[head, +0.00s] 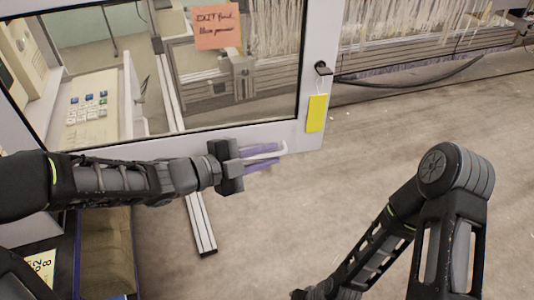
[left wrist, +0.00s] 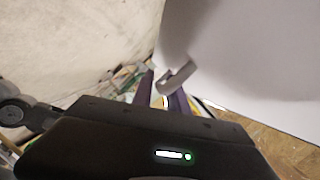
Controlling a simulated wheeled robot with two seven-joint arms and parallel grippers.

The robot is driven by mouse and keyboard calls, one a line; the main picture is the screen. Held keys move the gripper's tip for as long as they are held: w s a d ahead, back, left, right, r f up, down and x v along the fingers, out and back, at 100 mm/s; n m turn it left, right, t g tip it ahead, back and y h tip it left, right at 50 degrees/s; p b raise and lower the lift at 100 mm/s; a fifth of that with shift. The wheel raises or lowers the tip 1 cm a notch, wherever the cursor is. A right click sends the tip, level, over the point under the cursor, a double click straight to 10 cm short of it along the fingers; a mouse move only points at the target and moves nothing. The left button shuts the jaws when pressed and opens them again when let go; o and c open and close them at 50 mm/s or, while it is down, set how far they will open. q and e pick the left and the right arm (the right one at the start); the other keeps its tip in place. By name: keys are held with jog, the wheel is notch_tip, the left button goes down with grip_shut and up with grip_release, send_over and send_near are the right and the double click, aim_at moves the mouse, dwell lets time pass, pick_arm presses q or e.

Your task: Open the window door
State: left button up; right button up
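The window door is a white-framed glass panel (head: 310,100) at the upper left of the head view, seen at a slant. It also fills the upper right of the left wrist view as a pale surface (left wrist: 250,50). A pale bent handle (head: 270,151) sits at its lower edge; it shows as a grey hook (left wrist: 178,75) in the left wrist view. My left gripper (head: 265,158) has purple fingers spread apart beside the handle, which overlaps them. I cannot tell whether they touch. My right arm folds down at the lower right, its fingers out of frame.
An orange note (head: 217,27) is stuck on the glass. A yellow tag (head: 316,113) hangs from a dark knob (head: 322,68) on the door frame. A metal rail (head: 201,225) lies below the left forearm. Loom threads (head: 400,25) stand behind. The floor at right is clear.

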pick_arm(q)
jog(key=v, duration=0.8)
jog(key=shift+p, duration=0.35)
